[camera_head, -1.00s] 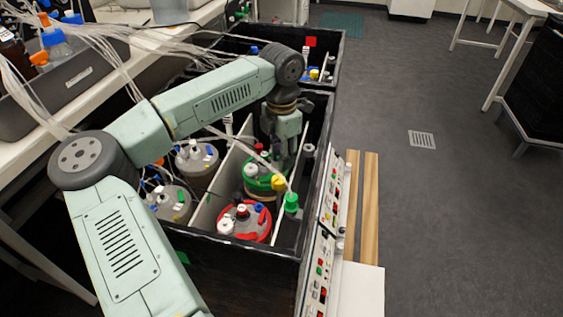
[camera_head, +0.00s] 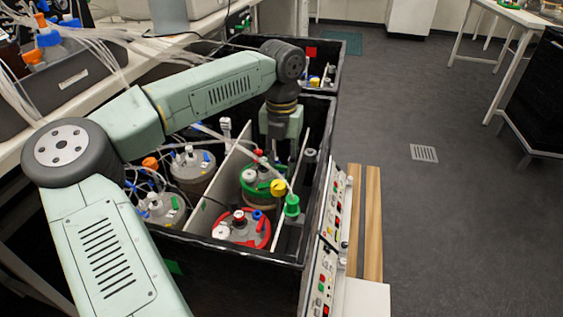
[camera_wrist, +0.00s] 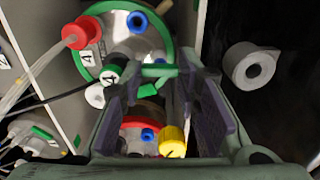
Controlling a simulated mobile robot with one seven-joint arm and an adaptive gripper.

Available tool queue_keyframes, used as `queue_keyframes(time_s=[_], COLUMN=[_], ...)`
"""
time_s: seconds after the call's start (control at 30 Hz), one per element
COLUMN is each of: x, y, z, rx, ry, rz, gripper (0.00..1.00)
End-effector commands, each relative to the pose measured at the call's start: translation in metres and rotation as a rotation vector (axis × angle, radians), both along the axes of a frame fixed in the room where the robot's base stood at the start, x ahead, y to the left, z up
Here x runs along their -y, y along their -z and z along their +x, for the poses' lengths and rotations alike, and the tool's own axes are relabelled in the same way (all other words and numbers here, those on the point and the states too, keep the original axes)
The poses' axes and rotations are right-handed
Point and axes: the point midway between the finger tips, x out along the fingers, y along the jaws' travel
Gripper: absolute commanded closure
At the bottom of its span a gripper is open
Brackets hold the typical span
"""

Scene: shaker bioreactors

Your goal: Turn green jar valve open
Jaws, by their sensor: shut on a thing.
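The green jar (camera_head: 262,188) has a green ring on its lid and stands in the right part of the black box, behind the red-ringed jar. In the wrist view the green jar's lid (camera_wrist: 122,42) fills the top left. My gripper (camera_head: 290,160) reaches down beside the green jar's right rear side. In the wrist view my gripper (camera_wrist: 165,84) has its dark fingers around a small green valve handle (camera_wrist: 157,71) at the jar's edge. The fingers partly hide it, and its turn angle is hard to tell.
The red-ringed jar (camera_head: 242,229) stands in front, with a yellow cap (camera_head: 278,187) and a green cap (camera_head: 292,206) close by. A white divider (camera_head: 217,183) separates grey-lidded jars (camera_head: 193,165) on the left. Tubes cross the area. The box wall and control panel (camera_head: 328,245) lie right.

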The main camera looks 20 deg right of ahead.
Motion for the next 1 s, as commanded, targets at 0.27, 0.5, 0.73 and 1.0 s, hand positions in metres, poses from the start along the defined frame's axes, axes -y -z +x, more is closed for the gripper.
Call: queue_keyframes(time_s=[0.27, 0.5, 0.73, 1.0], x=[-0.0001, 0.0, 0.0, -0.0006], y=[-0.0006, -0.0007, -0.0005, 0.0001], z=[0.0001, -0.0001, -0.0001, 0.0003], rx=[0.0, 0.0, 0.0, 0.0], ry=[-0.029, -0.029, -0.028, -0.028], rz=[0.0, 0.0, 0.0, 0.001], gripper=[0.98, 0.98, 0.59, 0.5])
